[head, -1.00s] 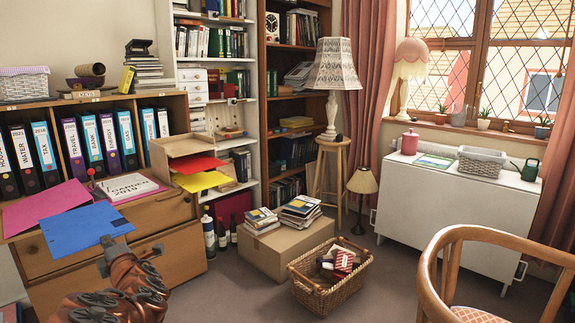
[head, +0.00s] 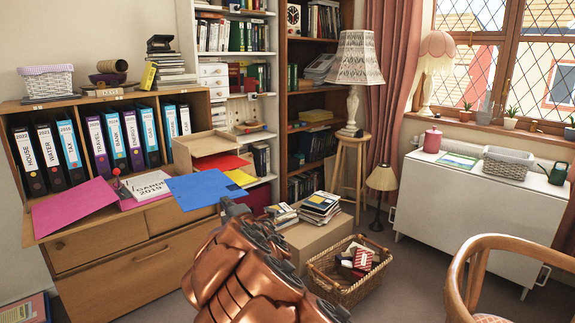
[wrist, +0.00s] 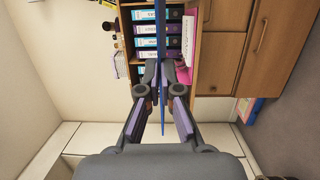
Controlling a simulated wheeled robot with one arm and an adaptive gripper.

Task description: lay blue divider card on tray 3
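The blue divider card (head: 203,187) is held roughly flat in the air in front of the letter trays. In the wrist view the card (wrist: 160,22) shows edge-on as a thin blue line between the fingers. My gripper (head: 233,207) is shut on its near right edge; it also shows in the wrist view (wrist: 161,76). The wooden letter-tray stack (head: 205,144) stands at the right end of the desk. A red sheet (head: 222,161) and a yellow sheet (head: 241,177) stick out of it. The card hides its lower part, and no tray numbers are readable.
A magenta card (head: 73,209) lies on the desk, left of a white "Garden 2019" booklet (head: 147,186). Ring binders (head: 100,145) stand behind. A cardboard box with books (head: 320,236) and a wicker basket (head: 352,290) stand on the floor to the right.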

